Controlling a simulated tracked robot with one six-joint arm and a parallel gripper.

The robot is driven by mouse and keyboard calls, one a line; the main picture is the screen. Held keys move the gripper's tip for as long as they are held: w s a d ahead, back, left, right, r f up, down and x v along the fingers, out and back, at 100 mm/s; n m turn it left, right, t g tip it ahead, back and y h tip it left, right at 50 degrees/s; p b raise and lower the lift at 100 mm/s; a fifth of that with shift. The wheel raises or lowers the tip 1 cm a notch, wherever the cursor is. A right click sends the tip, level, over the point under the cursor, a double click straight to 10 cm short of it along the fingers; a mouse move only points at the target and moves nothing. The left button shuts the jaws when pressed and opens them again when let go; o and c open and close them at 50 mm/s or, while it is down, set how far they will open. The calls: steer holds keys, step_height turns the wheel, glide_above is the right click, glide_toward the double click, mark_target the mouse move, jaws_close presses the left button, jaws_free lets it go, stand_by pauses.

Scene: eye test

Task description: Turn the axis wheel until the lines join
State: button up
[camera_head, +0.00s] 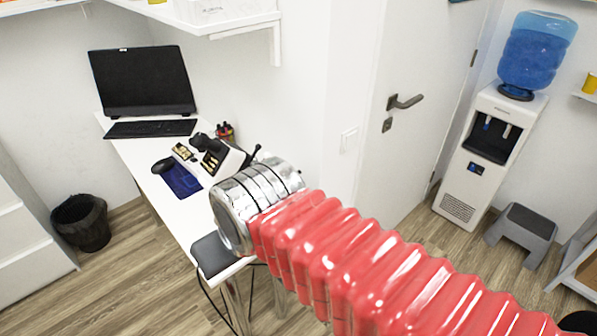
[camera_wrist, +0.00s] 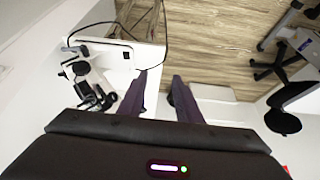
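A white and black desktop instrument (camera_head: 222,160) with dark knobs and an eyepiece-like part stands on the white desk (camera_head: 180,215). It also shows at the left of the wrist view (camera_wrist: 88,85). I cannot make out which part is the axis wheel, and no lines to be joined are visible. My gripper (camera_wrist: 160,75) shows in the wrist view as two dark purple fingers, apart with nothing between them. It is to the right of the instrument there and not touching it.
The desk also holds a monitor (camera_head: 143,80), a keyboard (camera_head: 150,128), a mouse on a blue pad (camera_head: 181,180) and a pen cup (camera_head: 225,132). A black bin (camera_head: 81,222), water cooler (camera_head: 487,145) and grey step stool (camera_head: 523,232) stand on the floor.

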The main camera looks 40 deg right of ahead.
steer(key=shift+w, duration=0.15)
steer(key=w+d+f+m+g+y, duration=0.1)
steer(key=d+f+m+y, duration=0.3)
steer(key=d+f+m, duration=0.45)
steer(key=d+f+m+g+y, duration=0.1)
steer(key=d+f+m+y, duration=0.4)
steer(key=f+m, duration=0.6)
steer(key=w+d+m+t+h, duration=0.2)
steer(key=d+m+t+h, duration=0.1)
steer(key=d+m, duration=0.5)
steer(key=w+d+r+m+t+h, duration=0.1)
steer(key=w+d+m+t+h, duration=0.1)
steer(key=d+m+t, duration=0.4)
steer(key=w+d+m+t+h, duration=0.3)
steer(key=d+m+t, duration=0.2)
steer(key=d+m, duration=0.5)
steer(key=shift+r+m+h, duration=0.3)
steer(key=shift+r+m, duration=0.05)
steer(key=shift+m, duration=0.3)
